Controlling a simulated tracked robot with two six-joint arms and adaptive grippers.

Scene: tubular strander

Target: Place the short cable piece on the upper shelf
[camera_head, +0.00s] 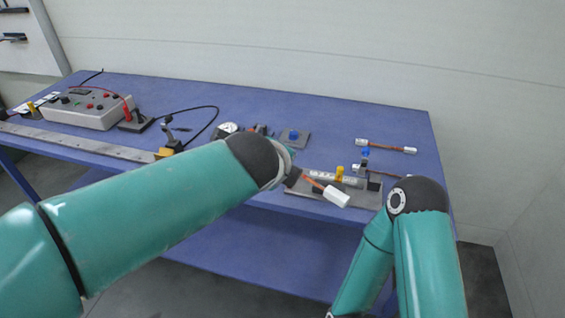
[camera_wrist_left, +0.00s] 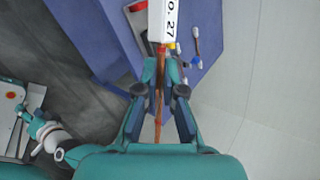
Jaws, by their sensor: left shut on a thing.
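My left gripper (camera_head: 296,178) is shut on a thin orange-brown cable piece (camera_head: 313,184), held in the air in front of the bench's front edge. A white tag or sleeve (camera_head: 337,196) sits at the cable's far end. In the left wrist view the cable (camera_wrist_left: 160,92) runs between the shut fingers (camera_wrist_left: 162,78), and the white part (camera_wrist_left: 163,22) reads "O. 27". The blue bench has a top (camera_head: 330,115) and a lower blue surface (camera_head: 260,240); I cannot tell which is the upper shelf. My right arm's gripper is out of sight.
Another cable piece (camera_head: 387,147) lies at the bench's right. A grey plate with a metal bar (camera_head: 345,180) is at the front edge. A control box (camera_head: 90,108) stands left, behind a long metal rail (camera_head: 90,143). The back middle of the top is clear.

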